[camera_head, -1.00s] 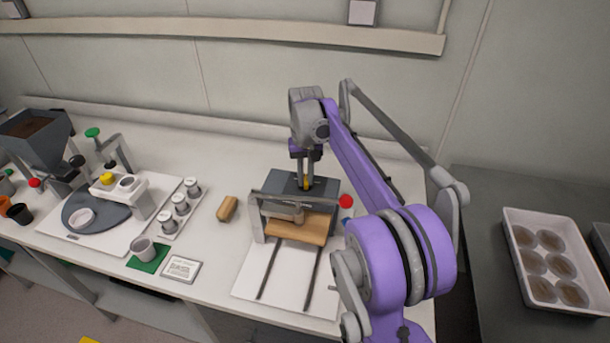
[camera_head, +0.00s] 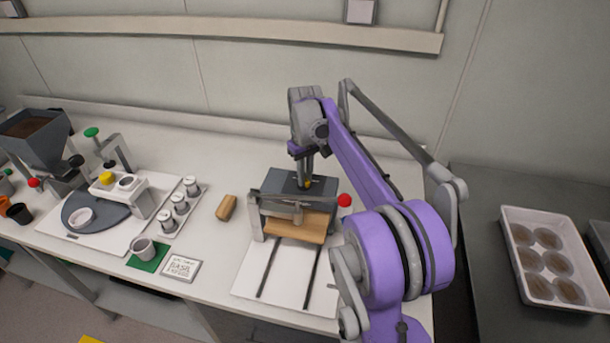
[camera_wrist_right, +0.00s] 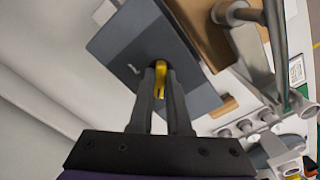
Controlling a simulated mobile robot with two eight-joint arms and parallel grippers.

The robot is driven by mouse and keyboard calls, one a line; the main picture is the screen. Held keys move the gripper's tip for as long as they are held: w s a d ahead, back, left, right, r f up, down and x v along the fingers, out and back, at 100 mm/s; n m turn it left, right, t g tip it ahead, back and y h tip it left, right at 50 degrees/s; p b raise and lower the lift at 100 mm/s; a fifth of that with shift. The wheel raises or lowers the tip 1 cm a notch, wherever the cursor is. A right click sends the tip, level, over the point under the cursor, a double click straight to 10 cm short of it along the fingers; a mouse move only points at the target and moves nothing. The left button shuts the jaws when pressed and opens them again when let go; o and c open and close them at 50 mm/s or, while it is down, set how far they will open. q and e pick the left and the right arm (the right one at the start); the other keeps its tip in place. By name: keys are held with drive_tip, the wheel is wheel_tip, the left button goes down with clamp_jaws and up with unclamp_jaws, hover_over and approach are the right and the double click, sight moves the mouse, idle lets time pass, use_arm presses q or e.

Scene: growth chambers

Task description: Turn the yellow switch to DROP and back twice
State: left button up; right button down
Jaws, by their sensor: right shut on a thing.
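The yellow switch (camera_wrist_right: 160,78) sits on top of a dark grey box (camera_wrist_right: 125,45) and shows between my right gripper's fingertips in the right wrist view. My right gripper (camera_wrist_right: 160,72) points down and is shut on the switch. In the head view the right gripper (camera_head: 306,184) is over the dark grey box (camera_head: 325,186), with only a speck of yellow showing at its tips. A small white mark is on the box top beside the switch. I cannot read any DROP label. My left gripper is not in view.
A metal frame with a wooden block (camera_head: 296,230) stands in front of the box, above a white slotted board (camera_head: 275,272). A red knob (camera_head: 344,200) is at the right. A loose wooden block (camera_head: 227,207) lies left. A white tray (camera_head: 507,222) is far right.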

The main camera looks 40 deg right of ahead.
drive_tip(key=c, duration=0.9)
unclamp_jaws()
drive_tip(key=shift+o, duration=0.2)
wheel_tip(320, 180, up, 11)
drive_tip(key=shift+p, duration=0.45)
drive_tip(key=shift+f, duration=0.1)
